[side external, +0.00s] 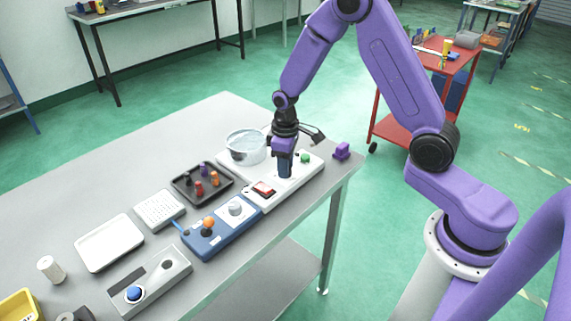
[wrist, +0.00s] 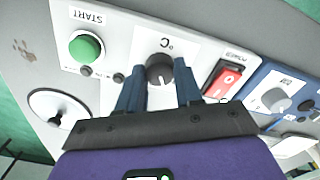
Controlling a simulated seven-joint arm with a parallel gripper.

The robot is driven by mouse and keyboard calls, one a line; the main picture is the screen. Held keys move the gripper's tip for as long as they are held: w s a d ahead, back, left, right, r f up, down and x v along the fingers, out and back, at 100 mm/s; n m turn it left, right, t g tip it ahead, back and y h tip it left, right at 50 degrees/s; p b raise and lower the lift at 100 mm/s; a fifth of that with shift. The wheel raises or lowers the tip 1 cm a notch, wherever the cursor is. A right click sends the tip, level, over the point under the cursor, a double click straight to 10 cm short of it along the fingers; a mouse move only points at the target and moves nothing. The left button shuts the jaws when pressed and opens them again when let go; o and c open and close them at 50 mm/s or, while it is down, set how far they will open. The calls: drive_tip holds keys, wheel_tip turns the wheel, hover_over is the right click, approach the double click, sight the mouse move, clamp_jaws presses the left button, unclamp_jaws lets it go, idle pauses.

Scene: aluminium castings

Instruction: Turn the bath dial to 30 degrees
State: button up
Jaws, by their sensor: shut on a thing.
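The bath dial (wrist: 160,68) is a dark round knob under a "°C" label on the white control panel (wrist: 122,42). In the wrist view my gripper (wrist: 160,80) has one finger on each side of the dial and is shut on it. In the side view my gripper (side external: 284,172) points straight down at the panel (side external: 300,178), and its fingers hide the dial. The clear bath vessel (side external: 246,148) stands behind the panel, to the left of my gripper. The dial's angle cannot be read clearly.
A green START button (wrist: 86,47) and a red power switch (wrist: 224,80) flank the dial. A blue panel (side external: 210,240) with an orange-topped stick and a grey knob adjoins. A dark tray (side external: 188,196) holds small pegs.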

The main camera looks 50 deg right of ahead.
drive_tip(key=shift+n, duration=1.7)
drive_tip(key=o, duration=1)
drive_tip(key=shift+o, duration=0.2)
wheel_tip(320, 180, up, 18)
drive_tip(key=shift+f, duration=0.25)
